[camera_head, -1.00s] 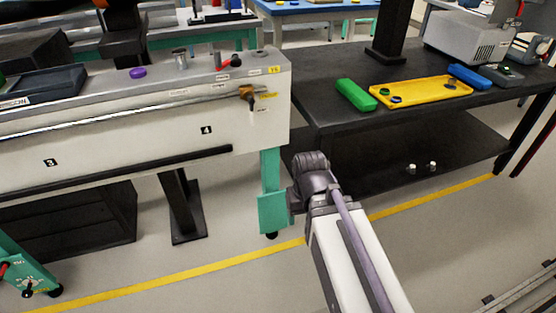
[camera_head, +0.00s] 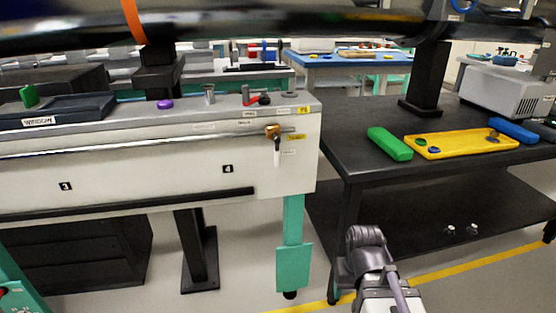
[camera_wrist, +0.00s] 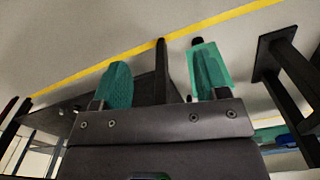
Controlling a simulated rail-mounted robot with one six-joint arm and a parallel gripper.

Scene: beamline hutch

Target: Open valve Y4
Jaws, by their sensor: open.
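A brass valve (camera_head: 273,132) with a small dark handle (camera_head: 277,145) pointing down sits on the front face of the white bench (camera_head: 120,165), near its right end. A yellow tag is beside it, but its text is too small to read, so I cannot confirm which valve is Y4. A red-handled fitting (camera_head: 250,97) stands on the bench top above it. My gripper (camera_wrist: 163,82) shows in the wrist view with its two teal fingers apart and nothing between them. The valve is not visible there. In the head view my arm is low, right of the bench, and the fingers cannot be made out.
A black table (camera_head: 365,170) stands right of the bench, with a green block (camera_head: 389,144) and a yellow tray (camera_head: 460,145) on it. The bench's teal leg (camera_head: 293,225) is left of my arm. A dark pipe (camera_head: 300,22) crosses the top. Open floor lies in front.

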